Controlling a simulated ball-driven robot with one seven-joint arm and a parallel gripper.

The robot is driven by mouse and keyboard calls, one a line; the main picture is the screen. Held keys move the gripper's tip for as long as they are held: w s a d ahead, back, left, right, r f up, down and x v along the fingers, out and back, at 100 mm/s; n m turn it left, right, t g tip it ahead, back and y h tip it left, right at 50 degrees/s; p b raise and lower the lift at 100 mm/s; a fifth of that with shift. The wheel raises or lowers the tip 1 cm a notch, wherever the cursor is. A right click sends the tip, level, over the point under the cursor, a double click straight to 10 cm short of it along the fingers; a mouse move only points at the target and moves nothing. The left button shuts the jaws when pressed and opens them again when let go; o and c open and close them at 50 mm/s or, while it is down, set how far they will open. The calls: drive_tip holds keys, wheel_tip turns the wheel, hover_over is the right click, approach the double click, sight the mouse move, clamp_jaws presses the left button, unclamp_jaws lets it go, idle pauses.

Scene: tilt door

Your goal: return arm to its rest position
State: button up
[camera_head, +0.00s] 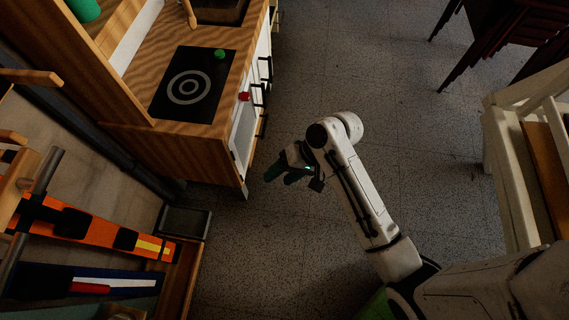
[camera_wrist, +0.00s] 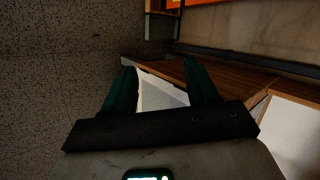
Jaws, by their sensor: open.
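My gripper (camera_head: 283,175) is at the end of my bent white arm, over the grey floor in the middle of the head view. Its dark green fingers point left, towards the lower front corner of the wooden play kitchen (camera_head: 130,90). In the wrist view the two fingers of my gripper (camera_wrist: 160,80) stand apart with nothing held between them. A pale white panel shows beyond the fingers, beside the brown wood of the kitchen (camera_wrist: 225,85). I cannot tell the exact gap between the fingers and the kitchen.
A white wooden frame (camera_head: 512,170) stands at the right. Dark stacked chairs (camera_head: 505,40) are at the top right. A rack with an orange item (camera_head: 75,222) is at the lower left. Grey floor (camera_head: 370,80) is clear between the kitchen and the right-hand furniture.

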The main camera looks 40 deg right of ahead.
drive_tip(key=shift+s+r, duration=0.25)
drive_tip(key=shift+s, duration=0.3)
drive_tip(key=shift+n, duration=0.3)
drive_tip(key=s+d+r+n+g+h, duration=0.1)
drive_tip(key=s+d+n+h, duration=0.2)
drive_tip(key=s, duration=0.3)
drive_tip(key=s+d+r+n+g+h, duration=0.1)
drive_tip(key=s+d+r+n+h, duration=0.2)
drive_tip(key=s, duration=0.4)
wheel_tip(320, 180, up, 12)
drive_tip(key=h+p, duration=0.1)
drive_tip(key=p, duration=1.1)
drive_tip(key=shift+s+d, duration=0.35)
drive_tip(key=shift+f, duration=0.1)
